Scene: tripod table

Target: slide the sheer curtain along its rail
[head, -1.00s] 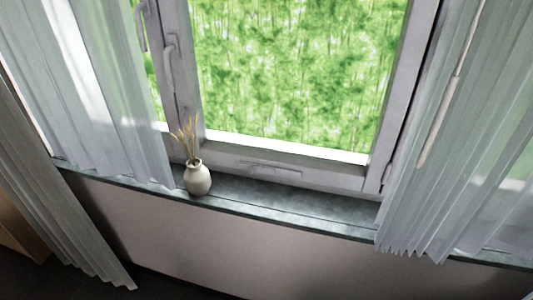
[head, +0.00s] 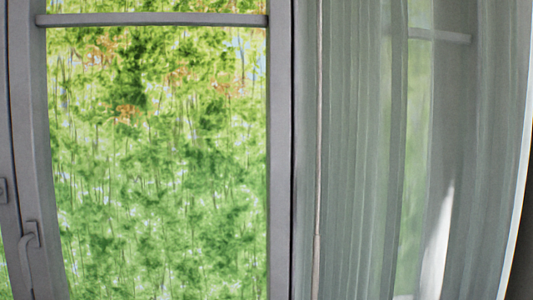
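A sheer pale grey-green curtain (head: 365,150) hangs in vertical folds over the right part of the head view. Part of the window frame and a bright patch show through it. A thin upright rod (head: 318,190) runs along its left edge. The curtain's rail and its lower hem are outside the view. Neither of my grippers is in view.
The grey window frame (head: 280,130) stands left of the curtain, with green foliage (head: 155,150) behind the glass. A window handle (head: 28,255) is at the lower left. A dark area lies at the lower right edge.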

